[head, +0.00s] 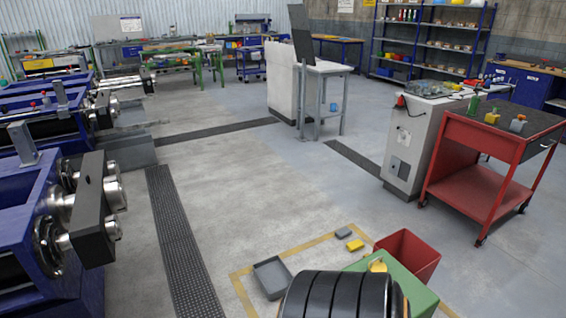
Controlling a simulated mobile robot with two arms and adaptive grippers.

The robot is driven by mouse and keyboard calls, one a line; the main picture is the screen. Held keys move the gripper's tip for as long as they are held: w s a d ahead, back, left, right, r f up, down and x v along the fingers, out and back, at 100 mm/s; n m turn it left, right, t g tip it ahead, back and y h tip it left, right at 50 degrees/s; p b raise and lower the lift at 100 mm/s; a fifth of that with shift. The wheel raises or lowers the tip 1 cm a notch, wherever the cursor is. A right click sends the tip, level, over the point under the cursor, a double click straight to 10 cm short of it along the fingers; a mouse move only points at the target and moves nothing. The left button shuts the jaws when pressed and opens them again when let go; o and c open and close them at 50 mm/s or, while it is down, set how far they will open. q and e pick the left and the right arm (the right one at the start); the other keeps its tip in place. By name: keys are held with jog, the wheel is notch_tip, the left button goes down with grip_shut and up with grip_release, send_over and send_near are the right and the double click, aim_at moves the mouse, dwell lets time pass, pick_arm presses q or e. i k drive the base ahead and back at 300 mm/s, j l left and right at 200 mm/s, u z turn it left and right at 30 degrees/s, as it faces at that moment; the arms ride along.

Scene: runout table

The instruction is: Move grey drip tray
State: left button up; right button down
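A shallow grey tray (271,277) with raised walls lies on the floor at the bottom centre of the head view. It is inside the corner of a yellow taped outline and looks empty. Its lower right part is close to, and may be partly hidden by, a black ribbed cylinder (345,294). Neither of my grippers shows in the head view.
A red bin (421,262), a green box (416,290), a small grey block (343,232) and a yellow block (355,245) are right of the tray. A red cart (475,196) stands at right, blue machines (30,225) at left. The middle floor is clear.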

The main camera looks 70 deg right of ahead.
aim_at(274, 277)
jog(key=i+l+z, duration=0.25)
jog(key=i+z, duration=0.2)
jog(key=i+l+z, duration=0.15)
jog(key=i+z, duration=0.75)
jog(key=i+j+z, duration=0.15)
jog(key=i+z, duration=0.3)
jog(key=k, duration=0.1)
